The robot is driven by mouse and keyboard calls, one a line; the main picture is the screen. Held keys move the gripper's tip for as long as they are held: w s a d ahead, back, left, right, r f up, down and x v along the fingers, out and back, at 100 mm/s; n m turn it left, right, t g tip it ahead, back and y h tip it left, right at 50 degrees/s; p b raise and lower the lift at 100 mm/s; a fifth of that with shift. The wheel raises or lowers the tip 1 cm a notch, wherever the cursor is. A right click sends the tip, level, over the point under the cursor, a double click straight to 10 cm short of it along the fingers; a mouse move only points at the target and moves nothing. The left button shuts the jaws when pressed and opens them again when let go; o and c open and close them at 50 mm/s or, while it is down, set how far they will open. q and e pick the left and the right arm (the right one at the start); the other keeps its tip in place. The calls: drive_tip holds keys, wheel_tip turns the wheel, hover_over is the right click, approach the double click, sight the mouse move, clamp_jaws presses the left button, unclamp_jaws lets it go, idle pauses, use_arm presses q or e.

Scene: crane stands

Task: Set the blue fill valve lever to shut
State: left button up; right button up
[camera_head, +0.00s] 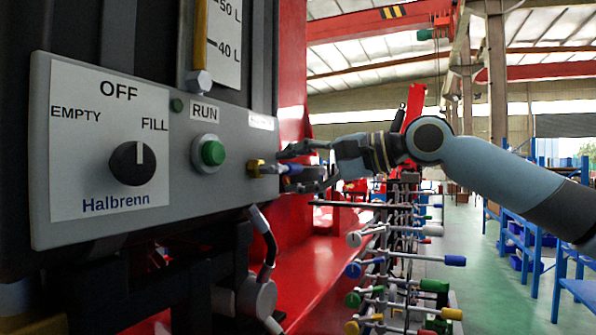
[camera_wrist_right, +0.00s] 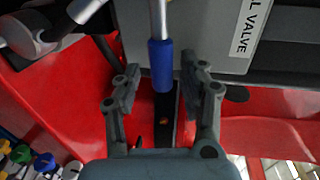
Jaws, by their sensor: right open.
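The fill valve (camera_head: 256,168) has a brass body on the right end of the grey control panel. Its lever has a blue grip (camera_head: 293,169), which points right, toward my right gripper (camera_head: 286,171). In the right wrist view the blue grip (camera_wrist_right: 161,66) hangs from a silver rod, between the two open fingers of my right gripper (camera_wrist_right: 158,79). A gap shows on both sides of the grip, so the fingers look clear of it. The valve body is outside the wrist view. My left gripper is not in view.
The grey panel (camera_head: 90,215) carries a black knob (camera_head: 132,163) and a green button (camera_head: 213,153). A grey-black lever (camera_head: 262,235) hangs below it. A rack of coloured levers (camera_head: 395,265) stands behind my right arm. Red metalwork (camera_wrist_right: 70,110) lies behind the gripper.

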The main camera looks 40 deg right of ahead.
wheel_tip(320, 180, up, 10)
idle(0.5)
drive_tip(key=shift+c, duration=0.3)
